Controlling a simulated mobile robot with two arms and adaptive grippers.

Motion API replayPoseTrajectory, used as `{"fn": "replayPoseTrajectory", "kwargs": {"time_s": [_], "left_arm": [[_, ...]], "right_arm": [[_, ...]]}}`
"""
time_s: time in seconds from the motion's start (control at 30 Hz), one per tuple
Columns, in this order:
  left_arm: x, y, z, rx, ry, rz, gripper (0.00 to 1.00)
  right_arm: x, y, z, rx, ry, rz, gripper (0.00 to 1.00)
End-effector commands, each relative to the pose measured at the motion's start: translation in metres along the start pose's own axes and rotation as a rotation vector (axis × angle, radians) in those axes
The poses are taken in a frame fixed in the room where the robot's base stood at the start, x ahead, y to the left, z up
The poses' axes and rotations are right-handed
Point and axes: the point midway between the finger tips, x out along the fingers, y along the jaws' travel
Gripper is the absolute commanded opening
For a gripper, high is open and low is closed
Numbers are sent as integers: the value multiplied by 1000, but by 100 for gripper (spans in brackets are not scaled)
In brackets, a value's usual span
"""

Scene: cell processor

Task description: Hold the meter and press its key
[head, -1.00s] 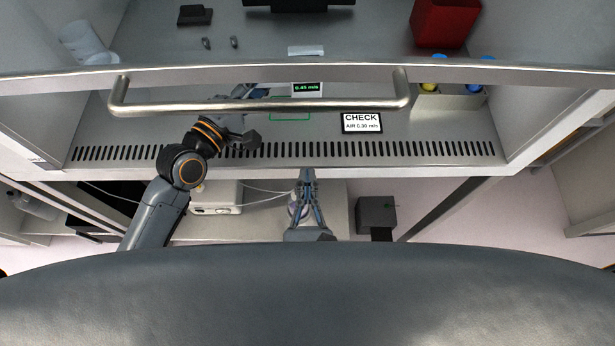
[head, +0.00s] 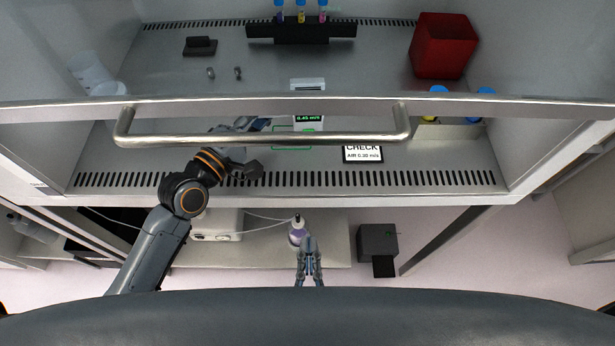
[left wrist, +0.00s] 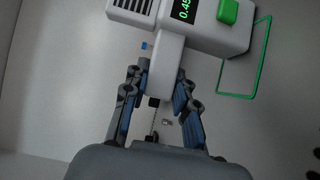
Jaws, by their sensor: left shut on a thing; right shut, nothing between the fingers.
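The meter (head: 308,119) is white with a lit display reading 0.45 m/s, inside the cabinet behind the bar handle. In the left wrist view the meter (left wrist: 203,40) shows its green key (left wrist: 229,11) beside the display. My left gripper (left wrist: 160,82) is shut on the meter's white grip, one finger on each side. In the head view its fingers are partly hidden by the bar handle. My right gripper (head: 309,242) is shut and empty, outside the cabinet and in front of its slotted edge, well apart from the key.
The cabinet's bar handle (head: 260,140) and front sash cross over the work area. A CHECK card (head: 362,153) reading AIR 0.30 m/s lies right of the meter. A green outline (left wrist: 223,72) marks the floor. A bottle (head: 297,232) stands below, near my right gripper.

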Motion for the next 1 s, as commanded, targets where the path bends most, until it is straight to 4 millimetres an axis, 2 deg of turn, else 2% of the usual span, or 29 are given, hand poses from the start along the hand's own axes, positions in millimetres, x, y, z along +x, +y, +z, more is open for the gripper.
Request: {"fn": "replayPoseTrajectory", "kwargs": {"time_s": [0.33, 0.37, 0.47, 0.5, 0.7, 0.77, 0.93, 1.0], "left_arm": [[0, -2, 0, 0, -1, -4, 0], [0, -2, 0, 0, -1, -4, 29], [0, -2, 0, 0, -1, -4, 50], [0, -1, 0, 0, -1, -3, 54], [0, -1, 0, 0, 0, -1, 54], [0, 0, 0, 0, 0, -1, 64], [0, 0, 0, 0, 0, 0, 98], [0, 0, 0, 0, 0, 0, 100]], "right_arm": [[0, 0, 0, 0, 0, 0, 0], [0, 0, 0, 0, 0, 0, 0], [0, 0, 0, 0, 0, 0, 0], [0, 0, 0, 0, 0, 0, 0], [0, 0, 0, 0, 0, 0, 0], [0, 0, 0, 0, 0, 0, 0], [0, 0, 0, 0, 0, 0, 0], [0, 0, 0, 0, 0, 0, 0]]}}
